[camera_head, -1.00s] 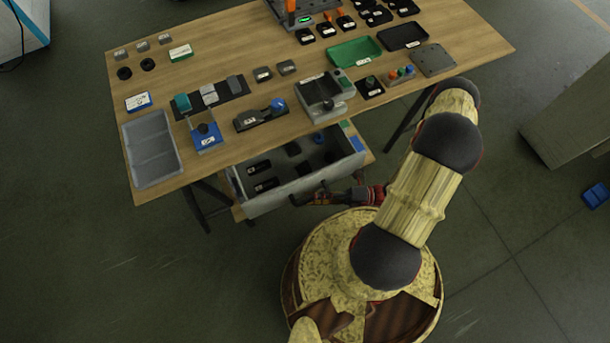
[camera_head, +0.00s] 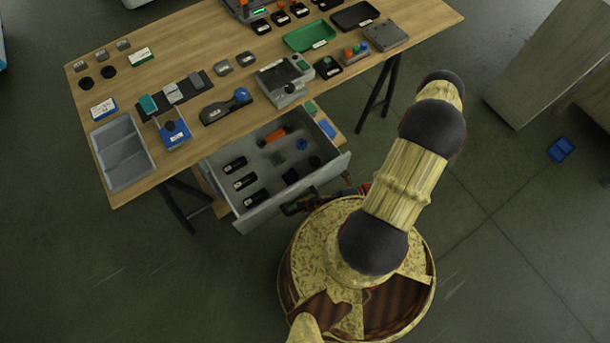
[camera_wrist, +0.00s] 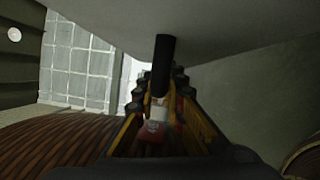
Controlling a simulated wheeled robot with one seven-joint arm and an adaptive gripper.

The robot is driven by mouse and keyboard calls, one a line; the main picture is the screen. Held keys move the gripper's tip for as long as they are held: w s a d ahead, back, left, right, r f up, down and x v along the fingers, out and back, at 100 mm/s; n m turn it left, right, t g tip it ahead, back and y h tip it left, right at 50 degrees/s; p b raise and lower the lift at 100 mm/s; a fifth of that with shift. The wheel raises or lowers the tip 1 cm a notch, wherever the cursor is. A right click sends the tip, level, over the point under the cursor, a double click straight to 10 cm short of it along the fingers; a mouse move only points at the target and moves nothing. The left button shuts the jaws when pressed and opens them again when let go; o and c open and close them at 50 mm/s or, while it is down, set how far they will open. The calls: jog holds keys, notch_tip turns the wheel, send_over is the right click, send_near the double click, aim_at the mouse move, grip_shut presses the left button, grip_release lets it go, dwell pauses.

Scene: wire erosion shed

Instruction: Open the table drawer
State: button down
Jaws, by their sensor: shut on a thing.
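The table drawer (camera_head: 297,209) stands well out from under the wooden table in the head view, and its inside shows. In it lie several black parts, an orange-and-black part and a blue round part. In the wrist view the dark bar handle (camera_wrist: 163,65) runs between the fingers of my gripper (camera_wrist: 160,92), below the pale drawer front (camera_wrist: 225,25). The fingers are shut on the handle.
The table top (camera_head: 210,62) carries a grey tray (camera_head: 104,137), a green tray (camera_head: 330,30) and several fixtures. Dark table legs (camera_head: 385,90) stand on both sides of the drawer. A blue bin (camera_head: 561,150) lies on the floor at right, near a large panel (camera_head: 545,65).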

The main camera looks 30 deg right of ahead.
jog(key=shift+f, duration=0.1)
jog(key=c, duration=1.8)
grip_release()
jog(key=shift+c, duration=0.2)
jog(key=shift+d, duration=0.15)
jog(key=v, duration=1.1)
jog(key=shift+s+d, duration=0.2)
jog(key=shift+d, duration=0.15)
